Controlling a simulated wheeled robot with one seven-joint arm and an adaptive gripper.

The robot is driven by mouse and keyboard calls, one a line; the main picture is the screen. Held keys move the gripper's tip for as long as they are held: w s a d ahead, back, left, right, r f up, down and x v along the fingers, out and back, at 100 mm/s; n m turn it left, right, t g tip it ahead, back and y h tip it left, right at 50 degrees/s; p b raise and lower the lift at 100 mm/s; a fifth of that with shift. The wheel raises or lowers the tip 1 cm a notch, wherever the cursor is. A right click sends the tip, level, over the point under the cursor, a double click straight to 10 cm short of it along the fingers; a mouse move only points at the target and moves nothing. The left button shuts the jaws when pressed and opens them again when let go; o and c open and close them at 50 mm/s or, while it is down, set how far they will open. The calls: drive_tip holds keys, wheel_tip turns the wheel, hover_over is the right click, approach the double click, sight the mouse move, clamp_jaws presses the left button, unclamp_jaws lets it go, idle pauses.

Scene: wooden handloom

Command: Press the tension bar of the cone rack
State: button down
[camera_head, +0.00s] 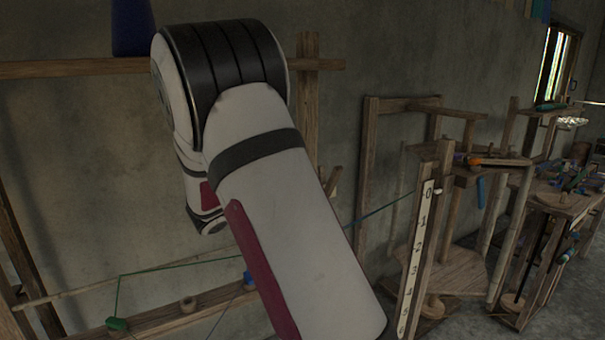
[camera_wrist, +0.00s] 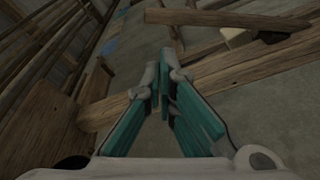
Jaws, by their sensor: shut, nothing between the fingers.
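In the wrist view my gripper (camera_wrist: 165,68) is shut and empty, its two teal-padded fingers close together at the tips. Beyond the fingertips a wooden beam (camera_wrist: 225,70) crosses on a slant, and a shorter dark bar (camera_wrist: 225,18) lies above it. I cannot tell whether either is the tension bar. In the head view a wooden rack frame (camera_head: 60,68) stands at the left against the wall, with a blue cone (camera_head: 132,28) on its upper beam. A thin slanting stick (camera_head: 65,294) and a green thread run above its lower beam (camera_head: 165,318). My arm covers the middle, and the gripper is hidden there.
A wooden post with a numbered scale (camera_head: 416,258) stands right of my arm. Behind it are a wooden frame (camera_head: 367,170) and a cluttered workbench (camera_head: 565,185). A green clip-like piece (camera_head: 117,324) hangs on the thread at the lower left.

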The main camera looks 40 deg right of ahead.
drive_tip(key=w, duration=0.1)
drive_tip(key=w+a+t+h, duration=0.1)
drive_tip(key=shift+w+f+n, duration=0.1)
drive_tip(key=shift+w+n, duration=0.2)
drive_tip(key=shift+w, duration=0.05)
drive_tip(key=s+d+p, duration=0.2)
drive_tip(key=d+p, duration=0.1)
drive_tip(key=d, duration=0.6)
drive_tip(key=shift+s+f, duration=0.2)
drive_tip(key=shift+s, duration=0.2)
